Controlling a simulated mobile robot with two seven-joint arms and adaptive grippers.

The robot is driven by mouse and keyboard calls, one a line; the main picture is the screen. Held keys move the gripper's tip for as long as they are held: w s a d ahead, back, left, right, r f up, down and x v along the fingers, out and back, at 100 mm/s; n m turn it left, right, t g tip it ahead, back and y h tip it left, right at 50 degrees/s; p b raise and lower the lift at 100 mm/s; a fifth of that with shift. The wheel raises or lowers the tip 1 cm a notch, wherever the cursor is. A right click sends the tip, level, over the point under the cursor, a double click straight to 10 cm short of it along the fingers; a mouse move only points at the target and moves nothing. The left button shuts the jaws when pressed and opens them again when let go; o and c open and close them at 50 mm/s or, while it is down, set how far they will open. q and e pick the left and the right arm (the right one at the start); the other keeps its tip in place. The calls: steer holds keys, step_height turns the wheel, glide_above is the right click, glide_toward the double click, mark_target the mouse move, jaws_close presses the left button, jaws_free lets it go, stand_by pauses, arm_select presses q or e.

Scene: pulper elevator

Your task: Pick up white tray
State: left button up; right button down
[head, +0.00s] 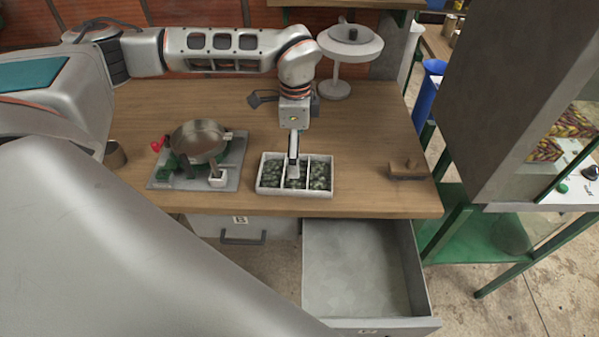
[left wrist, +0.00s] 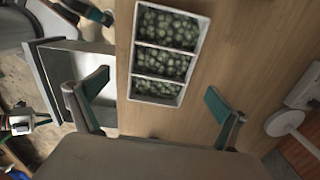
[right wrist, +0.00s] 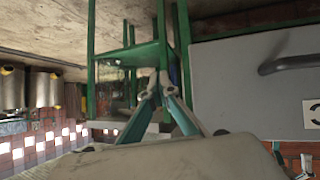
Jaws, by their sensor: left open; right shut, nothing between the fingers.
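The white tray (head: 295,192) sits on the wooden table near its front edge. It has three compartments filled with dark green lumps. In the left wrist view the tray (left wrist: 156,101) lies ahead, between the finger lines. My left gripper (head: 293,172) points down over the tray's middle. Its fingers (left wrist: 158,84) are spread open with nothing between them; whether they touch the tray cannot be told. My right gripper (right wrist: 162,78) is shut and empty, below table level, facing a green metal frame (right wrist: 128,58). It does not show in the head view.
A metal pan (head: 199,139) on a grey board (head: 168,183) stands left of the tray. A wooden block (head: 405,170) lies to the right. A white stand (head: 350,48) is at the back. An open drawer (head: 362,265) juts out below the tray. The table behind the tray has free room.

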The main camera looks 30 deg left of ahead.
arm_select(q)
steer(key=f, duration=0.7)
steer(key=shift+w+a+f+p, duration=0.15)
steer(key=shift+a+f+p, duration=0.1)
steer(key=shift+p, duration=0.15)
steer(key=c, duration=1)
